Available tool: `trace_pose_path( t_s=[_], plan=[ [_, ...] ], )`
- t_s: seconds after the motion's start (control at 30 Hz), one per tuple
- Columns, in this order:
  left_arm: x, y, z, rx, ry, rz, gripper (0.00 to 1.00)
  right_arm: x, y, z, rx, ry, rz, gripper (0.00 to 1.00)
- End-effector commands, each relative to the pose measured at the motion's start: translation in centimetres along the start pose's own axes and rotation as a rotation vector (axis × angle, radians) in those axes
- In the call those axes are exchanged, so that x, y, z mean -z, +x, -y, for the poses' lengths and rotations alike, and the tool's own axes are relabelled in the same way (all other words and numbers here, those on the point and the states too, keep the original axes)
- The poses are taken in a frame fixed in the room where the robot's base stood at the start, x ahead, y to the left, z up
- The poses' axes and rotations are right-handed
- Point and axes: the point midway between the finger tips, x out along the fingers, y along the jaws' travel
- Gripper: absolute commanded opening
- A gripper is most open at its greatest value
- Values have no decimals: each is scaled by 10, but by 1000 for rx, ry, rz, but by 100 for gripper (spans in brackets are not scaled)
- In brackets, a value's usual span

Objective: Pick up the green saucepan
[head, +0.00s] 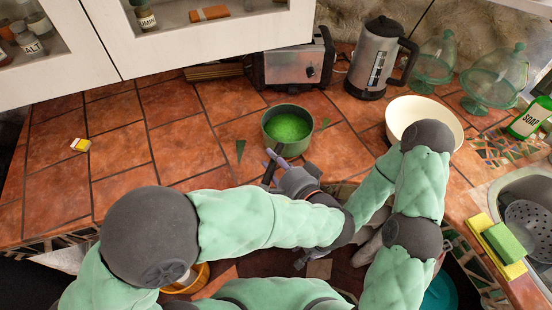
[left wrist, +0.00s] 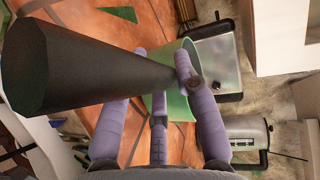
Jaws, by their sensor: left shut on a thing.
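The green saucepan (head: 287,145) is upright over the middle of the tiled counter, with bright green contents. I cannot tell whether its base touches the tiles. Its dark handle points toward me. My left gripper (head: 272,168) is shut on that handle, just in front of the pan. In the left wrist view the large dark handle (left wrist: 80,68) runs past the purple-grey fingers of the left gripper (left wrist: 165,90), and the green pan wall (left wrist: 185,55) shows behind them. My right gripper (head: 312,262) is low in the head view, partly hidden by my arms; its jaws are unclear.
A toaster (head: 295,66) and a kettle (head: 381,60) stand behind the pan. A cream bowl (head: 440,108), glass domes (head: 436,57) and a soap bottle (head: 528,118) are to the right, near a sink (head: 530,205) and sponges (head: 497,243). White cabinets overhang the back left. The left counter is mostly clear.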

Motion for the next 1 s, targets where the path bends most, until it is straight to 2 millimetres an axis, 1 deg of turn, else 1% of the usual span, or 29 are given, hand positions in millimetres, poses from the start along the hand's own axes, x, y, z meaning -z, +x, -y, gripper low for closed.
trace_pose_path(
  t_s=[0.03,0.13,0.27,0.4,0.5,0.7,0.83,1.0],
  plan=[
    [2,-3,14,6,-12,-2,0,0,-6,2,0,0,0,40],
    [1,-8,28,6,-13,-3,0,0,-14,5,0,0,0,40],
    [-10,-24,44,6,-13,-6,0,-1,-21,8,0,0,0,40],
    [-24,-46,66,6,-14,-7,0,-1,-31,11,0,0,0,40],
    [-35,-62,78,6,-11,-7,0,-1,-38,14,0,0,0,40],
    [-63,-94,87,5,-10,-8,0,-2,-48,17,0,0,0,40],
    [-76,-108,91,4,-10,-6,0,-2,-52,19,0,0,0,40],
    [-86,-120,95,5,-9,-4,0,-2,-56,20,0,0,0,40]
  ],
)
